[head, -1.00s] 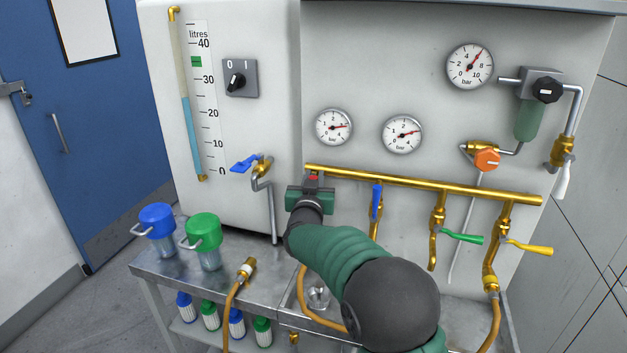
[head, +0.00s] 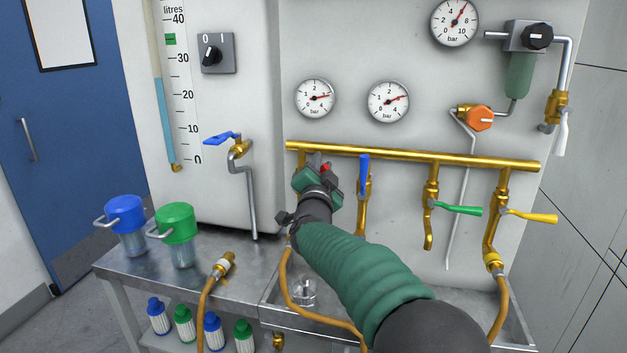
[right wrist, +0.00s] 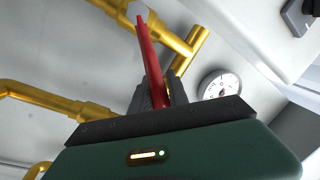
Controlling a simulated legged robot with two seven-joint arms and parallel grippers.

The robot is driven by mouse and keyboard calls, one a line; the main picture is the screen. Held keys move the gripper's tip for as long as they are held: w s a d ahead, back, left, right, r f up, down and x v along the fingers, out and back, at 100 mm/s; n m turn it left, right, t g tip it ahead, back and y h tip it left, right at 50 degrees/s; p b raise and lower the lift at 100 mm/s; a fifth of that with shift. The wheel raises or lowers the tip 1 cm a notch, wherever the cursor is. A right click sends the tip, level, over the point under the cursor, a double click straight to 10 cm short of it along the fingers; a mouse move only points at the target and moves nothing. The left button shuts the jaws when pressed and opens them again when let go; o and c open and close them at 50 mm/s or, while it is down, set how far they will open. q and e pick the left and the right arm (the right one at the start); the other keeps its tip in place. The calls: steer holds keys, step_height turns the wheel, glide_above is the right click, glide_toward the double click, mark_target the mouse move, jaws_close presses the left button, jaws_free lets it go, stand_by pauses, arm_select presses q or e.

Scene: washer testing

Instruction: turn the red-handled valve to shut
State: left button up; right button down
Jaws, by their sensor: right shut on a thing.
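The red handle (head: 325,168) belongs to the valve below the left end of the brass manifold (head: 410,156). In the head view only a small red part shows; my gripper hides most of the valve. My right gripper (head: 318,172) is shut on the handle and tilted. In the right wrist view the red handle (right wrist: 148,50) sticks out beyond the dark jaws (right wrist: 155,94), with brass pipe (right wrist: 185,52) close behind it. The handle's exact angle to its pipe cannot be told. My left gripper is not in view.
A blue-handled valve (head: 364,175) hangs just right of my gripper. Green (head: 458,209) and yellow (head: 528,215) handles stick out farther right. A blue tap (head: 222,138) is to the left. Blue (head: 125,215) and green (head: 176,222) lidded cups stand on the bench.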

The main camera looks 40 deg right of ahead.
step_height(320, 180, down, 6)
steer(key=s+d+m+g+h+b, duration=0.1)
steer(key=s+m+h+b, duration=0.1)
steer(key=m+b, duration=0.8)
steer(key=shift+d+f+g+b, duration=0.2)
steer(key=shift+d+g+b, duration=0.1)
steer(key=shift+b, duration=0.05)
steer(key=shift+f, duration=0.1)
steer(key=c, duration=1.3)
jaws_free()
steer(key=shift+r, duration=0.2)
steer(key=v, duration=0.8)
steer(key=p+v, duration=0.1)
steer(key=v, duration=0.8)
steer(key=shift+w+f, duration=0.1)
steer(key=shift+f, duration=0.1)
